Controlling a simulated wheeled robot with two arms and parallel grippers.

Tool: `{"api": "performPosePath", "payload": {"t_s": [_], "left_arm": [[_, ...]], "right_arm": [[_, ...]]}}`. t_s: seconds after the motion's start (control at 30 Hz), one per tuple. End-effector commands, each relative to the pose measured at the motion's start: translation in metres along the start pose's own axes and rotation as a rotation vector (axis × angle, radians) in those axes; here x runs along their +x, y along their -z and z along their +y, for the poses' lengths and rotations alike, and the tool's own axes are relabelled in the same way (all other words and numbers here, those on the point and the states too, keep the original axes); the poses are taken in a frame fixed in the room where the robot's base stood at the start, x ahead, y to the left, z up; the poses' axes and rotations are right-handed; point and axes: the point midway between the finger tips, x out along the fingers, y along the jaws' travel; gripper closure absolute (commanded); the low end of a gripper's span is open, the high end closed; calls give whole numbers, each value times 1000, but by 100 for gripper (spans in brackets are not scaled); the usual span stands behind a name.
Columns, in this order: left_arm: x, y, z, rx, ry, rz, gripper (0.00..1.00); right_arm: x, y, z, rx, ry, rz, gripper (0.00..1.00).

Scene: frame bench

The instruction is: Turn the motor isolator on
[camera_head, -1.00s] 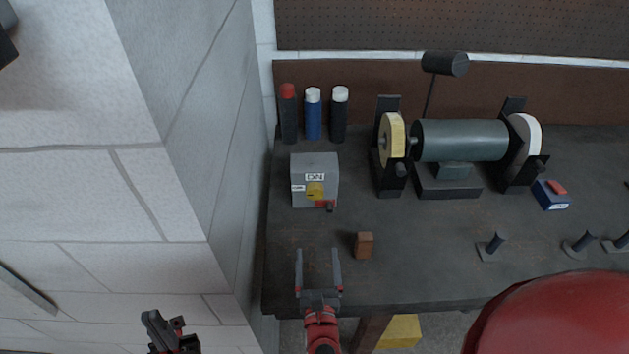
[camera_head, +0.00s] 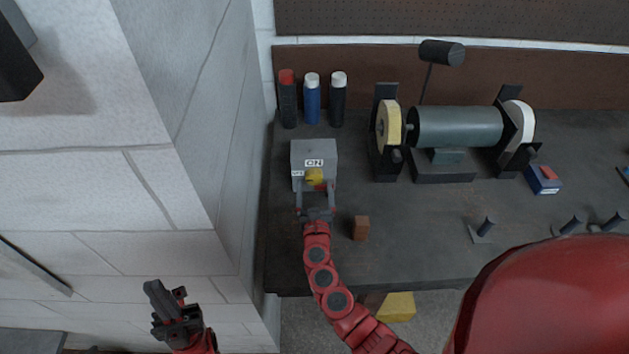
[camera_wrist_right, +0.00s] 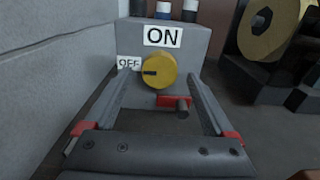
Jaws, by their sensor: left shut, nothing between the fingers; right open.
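The motor isolator (camera_head: 326,149) is a grey box near the bench's left end, with an ON label on top and an OFF label at left. Its yellow knob (camera_wrist_right: 160,69) faces my right wrist camera, and the dark mark on it points left, towards OFF. A red tab (camera_wrist_right: 168,101) with a dark peg sits below the knob. My right gripper (camera_head: 316,185) is open, its fingers reaching to either side of the knob; I cannot tell whether they touch it. My left gripper (camera_head: 164,296) is shut and empty, off the bench at lower left.
A brown block (camera_head: 361,228) stands right of my right gripper. A bench grinder (camera_head: 455,127) stands further right, and several spray cans (camera_head: 312,100) stand behind the isolator. A pale wall (camera_head: 185,125) rises close on the left. The bench front is mostly clear.

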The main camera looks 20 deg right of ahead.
Motion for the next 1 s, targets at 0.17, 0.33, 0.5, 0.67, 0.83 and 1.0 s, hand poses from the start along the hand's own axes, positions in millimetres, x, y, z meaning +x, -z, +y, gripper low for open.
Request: {"api": "performPosePath", "payload": {"t_s": [0.17, 0.33, 0.5, 0.67, 0.83, 1.0], "left_arm": [[2, 0, 0, 0, 0, 0, 100], [1, 0, 0, 0, 0, 0, 100], [1, 0, 0, 0, 0, 0, 100], [2, 0, 0, 0, 0, 0, 100], [2, 0, 0, 0, 0, 0, 100], [1, 0, 0, 0, 0, 0, 100]], "right_arm": [[15, -1, 0, 1, 0, -2, 12], [17, 0, 1, 1, -2, -1, 12], [16, 0, 1, 1, -2, -1, 17], [16, 0, 0, 0, -1, 0, 46], [16, 0, 1, 0, -1, 0, 76], [16, 0, 1, 1, -2, 0, 97]]}}
